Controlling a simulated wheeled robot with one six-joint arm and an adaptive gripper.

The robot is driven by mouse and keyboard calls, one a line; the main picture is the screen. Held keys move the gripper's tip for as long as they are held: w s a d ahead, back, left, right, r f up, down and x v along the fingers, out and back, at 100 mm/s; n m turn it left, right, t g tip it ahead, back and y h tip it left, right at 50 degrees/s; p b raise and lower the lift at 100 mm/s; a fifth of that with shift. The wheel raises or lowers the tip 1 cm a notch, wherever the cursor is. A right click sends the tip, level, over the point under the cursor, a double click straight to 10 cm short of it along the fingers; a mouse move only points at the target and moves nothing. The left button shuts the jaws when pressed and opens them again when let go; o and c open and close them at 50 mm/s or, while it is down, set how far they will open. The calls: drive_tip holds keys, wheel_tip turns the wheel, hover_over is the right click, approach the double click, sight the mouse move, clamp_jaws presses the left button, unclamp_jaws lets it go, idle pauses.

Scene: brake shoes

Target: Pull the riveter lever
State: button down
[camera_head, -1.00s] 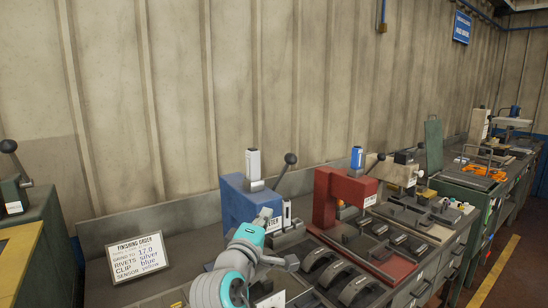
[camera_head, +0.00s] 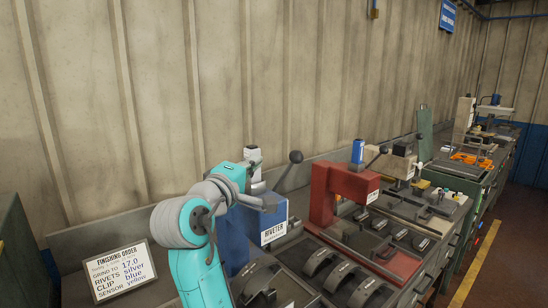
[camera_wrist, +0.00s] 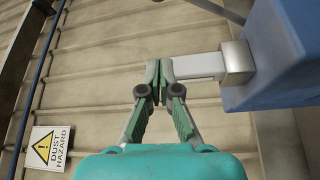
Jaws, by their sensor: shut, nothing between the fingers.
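The blue riveter (camera_head: 276,214) stands on the bench in the head view, with its label facing forward. Its lever (camera_head: 295,157) slants up to the right and ends in a dark ball. A pale post with a silver collar (camera_wrist: 237,62) sticks out of the blue housing (camera_wrist: 285,55) in the wrist view. My gripper (camera_wrist: 159,72) is shut and empty, its tips right at the free end of that post; I cannot tell whether they touch. A dark bar at the wrist view's top edge may be the lever. In the head view my arm covers part of the riveter and my fingers are not clear.
A red press (camera_head: 335,195) stands to the right of the riveter. Curved brake shoes (camera_head: 318,262) lie in front. An order sign (camera_head: 120,270) stands at left. The wall is close behind; a dust hazard sign (camera_wrist: 48,148) hangs on it.

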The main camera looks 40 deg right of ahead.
drive_tip(key=f+x, duration=0.1)
drive_tip(key=x, duration=0.9)
drive_tip(key=s, duration=0.4)
drive_tip(key=shift+d, duration=0.25)
drive_tip(key=shift+s, duration=0.1)
